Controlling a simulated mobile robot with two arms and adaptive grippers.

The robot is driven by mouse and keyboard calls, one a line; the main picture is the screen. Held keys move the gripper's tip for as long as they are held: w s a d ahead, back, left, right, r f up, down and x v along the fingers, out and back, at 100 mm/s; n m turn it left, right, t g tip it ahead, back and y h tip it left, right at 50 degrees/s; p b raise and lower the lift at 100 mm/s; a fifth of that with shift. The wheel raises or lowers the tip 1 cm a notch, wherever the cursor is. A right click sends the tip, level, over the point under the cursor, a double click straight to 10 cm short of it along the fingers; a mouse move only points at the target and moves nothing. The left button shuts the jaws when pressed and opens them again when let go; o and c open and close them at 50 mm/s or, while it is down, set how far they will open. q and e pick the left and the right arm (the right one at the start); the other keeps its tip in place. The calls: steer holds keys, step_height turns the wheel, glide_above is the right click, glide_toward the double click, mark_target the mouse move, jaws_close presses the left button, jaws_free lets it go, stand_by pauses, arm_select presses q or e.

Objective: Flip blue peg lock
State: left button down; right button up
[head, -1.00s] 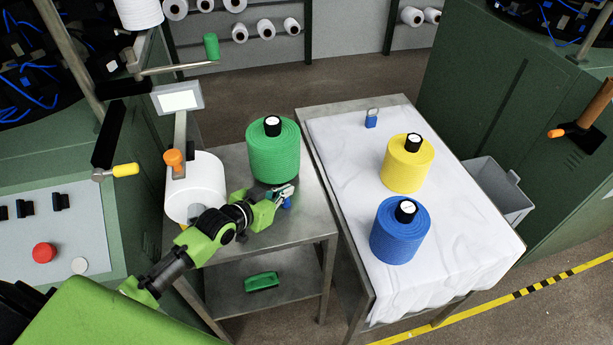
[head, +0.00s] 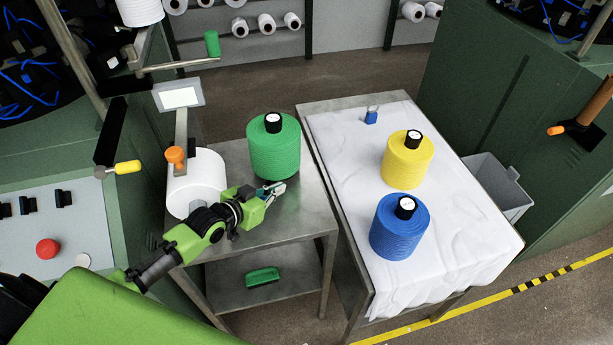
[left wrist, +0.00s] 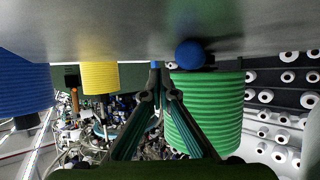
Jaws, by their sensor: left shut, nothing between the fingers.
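My left gripper (head: 279,190) is shut and empty, low over the small metal table in front of the green cone. In the left wrist view its fingertips (left wrist: 157,74) meet beside the green cone (left wrist: 200,110). In that view a round blue knob (left wrist: 190,53) sits at the table surface, just right of the fingertips. I cannot tell whether it is the peg lock; in the head view I cannot make it out. A small blue piece with a metal loop (head: 371,117) stands on the white cloth of the right table. My right gripper is not in view.
The green cone (head: 273,147) and a white cone (head: 197,185) stand on the metal table (head: 305,214). A green brush (head: 262,276) lies on its lower shelf. Yellow (head: 407,161) and blue (head: 399,228) cones stand on the cloth. A machine with buttons is at left.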

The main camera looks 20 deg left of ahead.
arm_select(q)
steer(key=shift+w, duration=0.15)
steer(key=shift+w+d, duration=0.25)
steer(key=shift+w, duration=0.4)
steer(key=v, duration=1.2)
